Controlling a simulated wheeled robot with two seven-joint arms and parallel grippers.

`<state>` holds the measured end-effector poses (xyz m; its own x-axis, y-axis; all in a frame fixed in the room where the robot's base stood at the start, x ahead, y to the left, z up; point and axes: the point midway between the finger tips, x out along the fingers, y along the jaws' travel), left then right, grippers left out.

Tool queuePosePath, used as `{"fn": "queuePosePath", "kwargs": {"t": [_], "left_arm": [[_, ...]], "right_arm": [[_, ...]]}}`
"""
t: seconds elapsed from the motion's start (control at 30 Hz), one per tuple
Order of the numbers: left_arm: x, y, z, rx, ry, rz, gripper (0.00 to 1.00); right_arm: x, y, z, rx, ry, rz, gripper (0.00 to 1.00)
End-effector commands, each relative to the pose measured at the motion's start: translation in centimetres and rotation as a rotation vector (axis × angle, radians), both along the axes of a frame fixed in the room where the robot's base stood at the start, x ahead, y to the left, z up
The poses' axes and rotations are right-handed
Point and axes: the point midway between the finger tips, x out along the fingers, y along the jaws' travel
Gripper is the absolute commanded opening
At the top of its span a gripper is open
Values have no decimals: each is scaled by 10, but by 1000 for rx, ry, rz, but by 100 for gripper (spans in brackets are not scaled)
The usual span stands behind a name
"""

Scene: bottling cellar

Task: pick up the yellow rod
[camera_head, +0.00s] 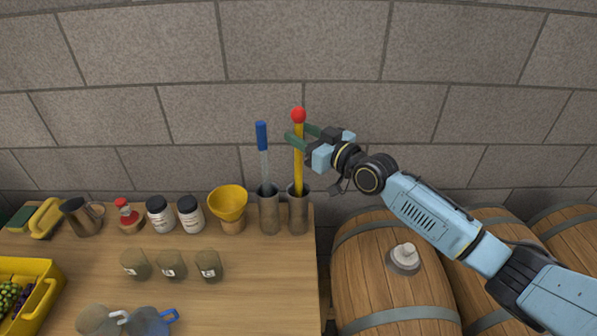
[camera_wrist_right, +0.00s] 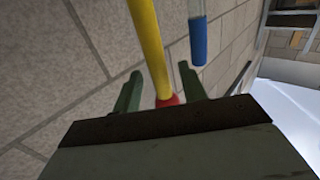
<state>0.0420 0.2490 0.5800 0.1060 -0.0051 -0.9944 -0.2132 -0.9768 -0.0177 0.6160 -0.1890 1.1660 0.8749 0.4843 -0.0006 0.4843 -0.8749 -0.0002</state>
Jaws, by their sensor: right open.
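The yellow rod (camera_head: 299,165) with a red ball (camera_head: 298,115) on top stands upright in the right-hand metal cylinder (camera_head: 298,212) at the table's back right corner. My right gripper (camera_head: 297,137) is open at the rod's upper part, just below the red ball. In the right wrist view the yellow rod (camera_wrist_right: 150,45) runs between the two green fingers (camera_wrist_right: 160,85), with the red ball (camera_wrist_right: 167,101) close to the palm. I cannot tell whether either finger touches it. My left gripper is not in view.
A blue-tipped clear rod (camera_head: 262,137) stands in the neighbouring cylinder (camera_head: 268,212), close on the left. A yellow funnel (camera_head: 228,204), white jars (camera_head: 190,214) and small cups (camera_head: 208,266) stand on the table.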

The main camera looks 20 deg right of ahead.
Motion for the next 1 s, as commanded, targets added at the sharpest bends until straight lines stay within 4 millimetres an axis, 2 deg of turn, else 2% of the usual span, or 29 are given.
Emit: {"fn": "queuePosePath", "kwargs": {"t": [0.13,0.4,0.73,1.0], "left_arm": [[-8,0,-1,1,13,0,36],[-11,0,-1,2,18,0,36],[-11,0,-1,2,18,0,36],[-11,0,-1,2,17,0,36]], "right_arm": [[12,7,1,1,-2,0,42],[14,8,0,0,0,0,42],[14,8,0,0,0,0,0],[14,8,2,1,-2,0,0]]}}
